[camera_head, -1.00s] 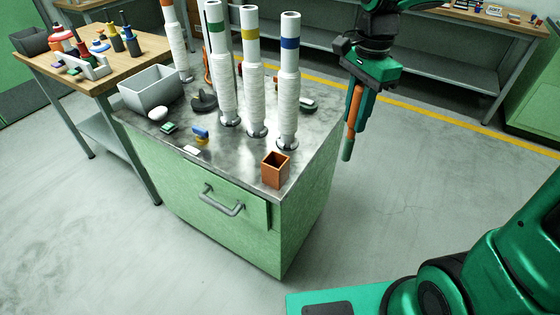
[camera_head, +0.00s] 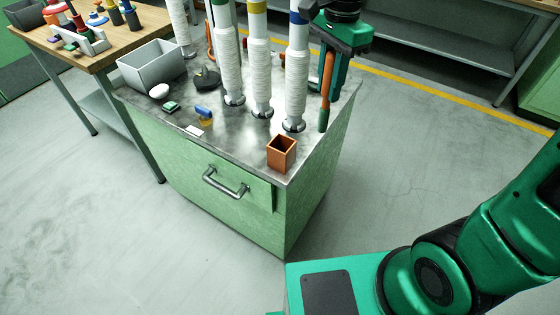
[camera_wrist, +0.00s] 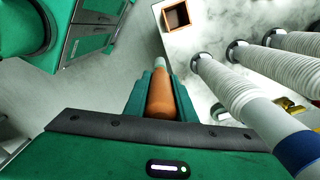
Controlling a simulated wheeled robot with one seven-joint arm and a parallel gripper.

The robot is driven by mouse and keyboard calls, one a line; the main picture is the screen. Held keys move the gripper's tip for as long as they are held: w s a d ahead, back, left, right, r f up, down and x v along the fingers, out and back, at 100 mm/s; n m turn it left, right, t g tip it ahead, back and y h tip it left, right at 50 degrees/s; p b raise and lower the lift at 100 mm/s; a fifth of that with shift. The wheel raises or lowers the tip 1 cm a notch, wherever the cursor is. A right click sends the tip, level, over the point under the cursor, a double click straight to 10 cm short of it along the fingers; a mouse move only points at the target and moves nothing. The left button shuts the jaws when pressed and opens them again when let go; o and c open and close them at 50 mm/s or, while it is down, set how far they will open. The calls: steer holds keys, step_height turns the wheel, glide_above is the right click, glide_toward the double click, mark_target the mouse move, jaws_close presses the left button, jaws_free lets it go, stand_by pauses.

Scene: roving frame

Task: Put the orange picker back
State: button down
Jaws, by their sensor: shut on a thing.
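The orange picker (camera_head: 327,83) has an orange handle and a dull green lower end. My gripper (camera_head: 331,75) is shut on it and holds it pointing down near the right edge of the cabinet top. The picker also shows between my fingers in the wrist view (camera_wrist: 161,95), with its pale tip towards the holder. An open, square, orange-brown holder (camera_head: 281,153) stands at the front right corner of the cabinet top. It also shows in the wrist view (camera_wrist: 177,16), beyond the picker's tip, and looks empty. The picker is apart from the holder.
Tall white wound spindles (camera_head: 297,85) with coloured bands stand close left of my gripper. The metal cabinet top (camera_head: 235,145) also bears a grey bin (camera_head: 151,66) and small items. A wooden bench (camera_head: 100,60) stands at the left. Floor right of the cabinet is clear.

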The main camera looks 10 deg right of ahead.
steer(key=s+a+n, duration=0.2)
steer(key=a, duration=0.9)
step_height(320, 180, down, 9)
steer(key=shift+d, duration=0.25)
steer(key=shift+f, duration=0.1)
steer(key=c, duration=1.5)
jaws_free()
steer(key=shift+w, duration=0.1)
